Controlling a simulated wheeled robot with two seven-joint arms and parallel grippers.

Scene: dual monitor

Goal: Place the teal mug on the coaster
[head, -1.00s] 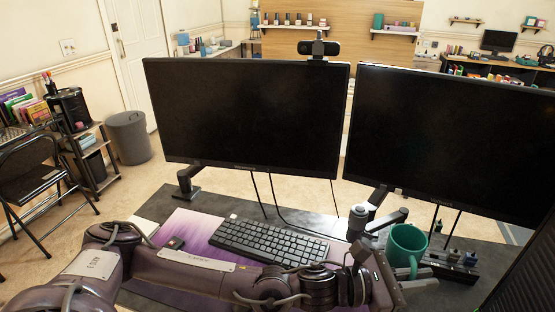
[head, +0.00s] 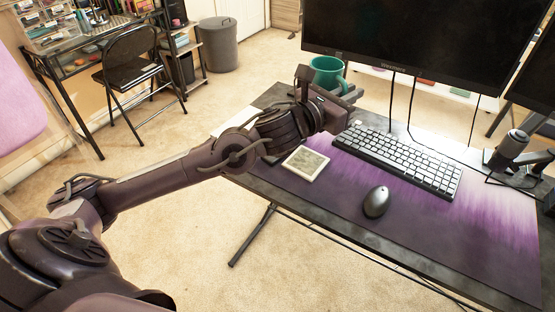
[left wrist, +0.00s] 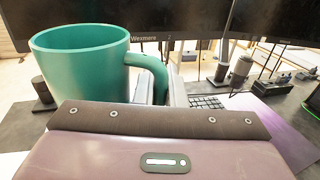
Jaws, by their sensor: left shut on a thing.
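The teal mug (head: 327,72) is upright and raised above the desk's far left part, in front of the left monitor's lower left corner. My left gripper (head: 348,94) is shut on it. In the left wrist view the mug (left wrist: 82,62) fills the upper left, and the fingers (left wrist: 163,88) are at its handle. The mug's lower part is hidden behind the gripper in the head view. A square, pale-rimmed coaster (head: 306,163) lies flat and empty on the desk's left part, nearer than the mug, just below my forearm. My right gripper is not in view.
A keyboard (head: 398,158) and a black mouse (head: 376,201) lie on the purple desk mat (head: 450,225) right of the coaster. A white pad (head: 236,120) lies at the desk's left edge, partly behind my arm. The left monitor (head: 420,35) stands at the back.

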